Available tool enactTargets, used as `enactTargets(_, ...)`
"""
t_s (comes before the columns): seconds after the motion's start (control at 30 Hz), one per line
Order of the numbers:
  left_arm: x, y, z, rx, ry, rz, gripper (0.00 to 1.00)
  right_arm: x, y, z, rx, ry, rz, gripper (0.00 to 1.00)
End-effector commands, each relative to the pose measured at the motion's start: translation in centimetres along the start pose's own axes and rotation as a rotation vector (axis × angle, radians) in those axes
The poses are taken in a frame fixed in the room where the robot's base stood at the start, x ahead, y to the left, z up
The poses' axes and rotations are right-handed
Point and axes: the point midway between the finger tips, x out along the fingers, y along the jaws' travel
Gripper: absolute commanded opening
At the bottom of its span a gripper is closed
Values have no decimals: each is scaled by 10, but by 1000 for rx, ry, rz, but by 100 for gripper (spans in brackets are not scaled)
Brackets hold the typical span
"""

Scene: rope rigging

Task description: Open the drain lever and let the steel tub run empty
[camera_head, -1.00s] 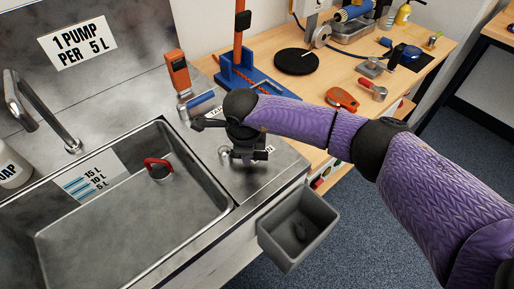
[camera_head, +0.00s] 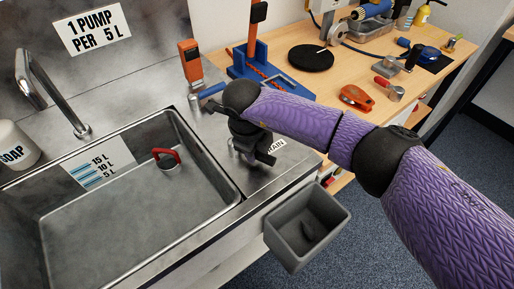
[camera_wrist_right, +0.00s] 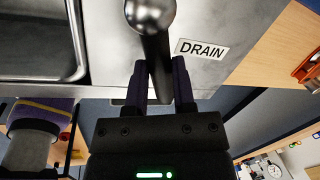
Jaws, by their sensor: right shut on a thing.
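The steel tub (camera_head: 225,190) is at the left in the head view, with a 15/10/5 L scale (camera_head: 92,172) on its wall. I cannot tell the water level in it. A red-handled metal piece (camera_head: 168,160) is inside, by the far wall. My right gripper (camera_head: 262,160) is over the counter right of the tub. My left gripper is not in view.
A tap (camera_head: 55,95) and soap bottle (camera_head: 14,150) stand at the sink's left. A grey bin (camera_head: 310,228) hangs at the counter's front. The wooden bench (camera_head: 430,85) behind holds an orange tool (camera_head: 357,96), a black disc (camera_head: 311,57) and a blue stand (camera_head: 270,72).

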Motion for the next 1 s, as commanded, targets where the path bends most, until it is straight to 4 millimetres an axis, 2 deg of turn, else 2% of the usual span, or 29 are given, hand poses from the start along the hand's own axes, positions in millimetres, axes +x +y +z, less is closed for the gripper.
enactTargets(0.17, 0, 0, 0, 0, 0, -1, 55, 0, 0, 0, -1, -1, 0, 0)
enactTargets(0.2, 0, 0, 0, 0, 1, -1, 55, 0, 0, 0, -1, -1, 0, 34)
enactTargets(0.37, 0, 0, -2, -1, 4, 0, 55, 0, 0, 0, -1, -1, 0, 67)
enactTargets(0.67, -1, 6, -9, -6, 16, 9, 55, -4, 0, 0, -1, -1, -1, 67)
enactTargets(1.0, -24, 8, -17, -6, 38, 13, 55, -83, -1, 0, -3, -4, -3, 67)
